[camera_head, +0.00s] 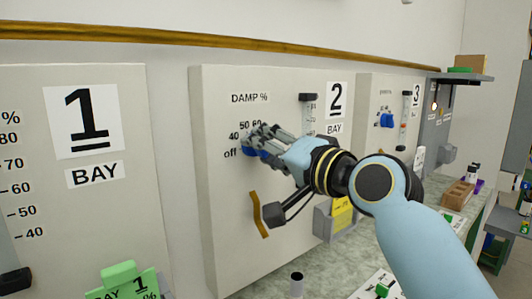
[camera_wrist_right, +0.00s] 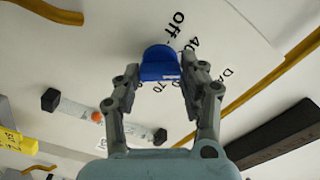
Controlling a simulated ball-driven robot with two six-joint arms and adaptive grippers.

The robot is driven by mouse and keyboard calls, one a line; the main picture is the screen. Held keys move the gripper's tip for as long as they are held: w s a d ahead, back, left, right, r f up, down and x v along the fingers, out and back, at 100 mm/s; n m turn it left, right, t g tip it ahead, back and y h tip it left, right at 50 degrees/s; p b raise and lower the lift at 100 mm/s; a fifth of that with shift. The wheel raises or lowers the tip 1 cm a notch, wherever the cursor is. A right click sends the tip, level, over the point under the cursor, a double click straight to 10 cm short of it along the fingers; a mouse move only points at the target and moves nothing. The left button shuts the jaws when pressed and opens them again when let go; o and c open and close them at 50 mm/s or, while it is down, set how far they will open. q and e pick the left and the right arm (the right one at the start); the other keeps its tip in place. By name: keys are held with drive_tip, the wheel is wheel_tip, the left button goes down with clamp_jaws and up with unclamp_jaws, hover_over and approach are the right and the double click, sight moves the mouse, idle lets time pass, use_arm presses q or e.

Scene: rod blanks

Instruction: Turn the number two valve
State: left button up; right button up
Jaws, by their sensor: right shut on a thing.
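The number two valve is a blue knob (camera_head: 247,152) on the light grey panel (camera_head: 225,215) marked 2 BAY. A printed scale around it, headed DAMP %, shows "off", 40, 50 and 60. My right gripper (camera_head: 262,142) reaches in from the right and covers part of the knob and scale. In the right wrist view, the blue knob (camera_wrist_right: 160,60) sits between the two fingers of the right gripper (camera_wrist_right: 162,80), which is shut on it. The knob's exact setting is hard to read. My left gripper is not in view.
A vertical gauge (camera_head: 307,97) stands right of the scale; its orange float (camera_wrist_right: 97,117) shows in the right wrist view. A yellow-brown strip (camera_head: 258,215) and a grey holder with a yellow card (camera_head: 342,212) are lower down. Panel 1 (camera_head: 130,220) is left, panel 3 (camera_head: 366,110) right.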

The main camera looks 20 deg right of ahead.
drive_tip(key=n+b, duration=0.1)
drive_tip(key=n, duration=0.2)
drive_tip(key=n+b, duration=0.1)
drive_tip(key=n, duration=0.2)
drive_tip(key=n+b, duration=0.1)
drive_tip(key=n, duration=0.3)
drive_tip(key=shift+f, duration=0.3)
drive_tip(key=shift+n+b, duration=0.8)
drive_tip(key=shift+n, duration=0.8)
drive_tip(key=o, duration=1.2)
drive_tip(key=shift+r, duration=0.15)
drive_tip(key=shift+c, duration=0.2)
drive_tip(key=shift+s, duration=0.1)
drive_tip(key=v, duration=1.2)
drive_tip(key=shift+r, duration=0.1)
